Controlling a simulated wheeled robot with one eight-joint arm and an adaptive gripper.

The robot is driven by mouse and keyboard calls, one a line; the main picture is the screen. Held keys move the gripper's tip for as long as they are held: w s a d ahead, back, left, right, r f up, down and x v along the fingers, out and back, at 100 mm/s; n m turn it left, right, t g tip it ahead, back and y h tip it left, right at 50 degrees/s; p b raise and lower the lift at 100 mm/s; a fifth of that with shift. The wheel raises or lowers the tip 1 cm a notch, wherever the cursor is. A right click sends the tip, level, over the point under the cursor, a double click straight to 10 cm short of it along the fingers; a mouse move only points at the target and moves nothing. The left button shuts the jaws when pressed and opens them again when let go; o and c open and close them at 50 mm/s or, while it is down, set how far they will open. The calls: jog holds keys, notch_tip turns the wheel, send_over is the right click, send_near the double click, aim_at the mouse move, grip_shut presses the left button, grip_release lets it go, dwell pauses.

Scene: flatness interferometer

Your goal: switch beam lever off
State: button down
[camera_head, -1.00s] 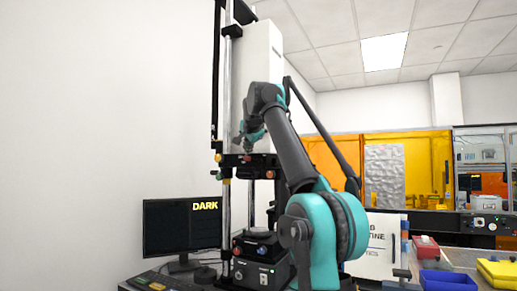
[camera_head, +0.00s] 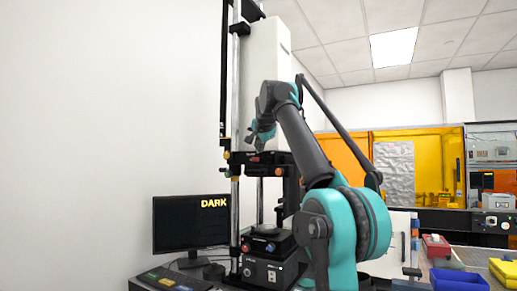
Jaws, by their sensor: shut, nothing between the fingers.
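The interferometer is a tall white housing (camera_head: 268,60) on a chrome rod, with a black carriage plate (camera_head: 270,157) below it. Small orange and red knobs show along this plate; I cannot tell which part is the beam lever. My gripper (camera_head: 252,141) is shut and empty, just above the front of the plate, in front of the housing's lower end. It is small and dark here, so contact with anything is unclear. My arm covers the right part of the plate. A monitor (camera_head: 190,224) at lower left reads "DARK" in yellow.
A black base unit (camera_head: 262,272) with coloured knobs stands below the carriage. A keyboard (camera_head: 170,280) lies at lower left. At right are a blue tray (camera_head: 458,281), a yellow tray (camera_head: 505,271) and a red box (camera_head: 436,246). The left wall side is clear.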

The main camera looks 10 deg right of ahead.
jog(key=v, duration=1.2)
dwell(0.3)
